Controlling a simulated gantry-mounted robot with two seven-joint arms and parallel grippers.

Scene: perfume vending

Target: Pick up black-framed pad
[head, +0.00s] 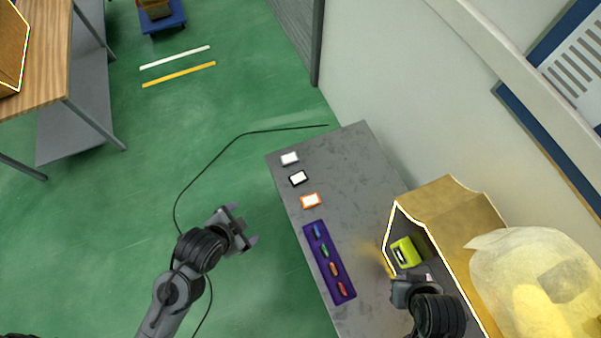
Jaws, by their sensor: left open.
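The black-framed pad (298,178) is a small white rectangle with a black border. It lies flat on the grey table, between a grey-framed pad (289,158) and an orange-framed pad (310,201). My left gripper (246,226) is open and empty. It hangs over the green floor, left of the table and apart from the pads. My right gripper (395,272) is at the open box on the right, near a yellow-green item (406,252). Its fingers are too unclear to tell whether they are open or shut.
A purple tray (309,238) with several coloured small bottles lies on the grey table (350,150). A tan box (450,205) and a yellowish translucent bag (540,270) stand at the right. A wall runs behind the table. The floor left of it is mostly clear.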

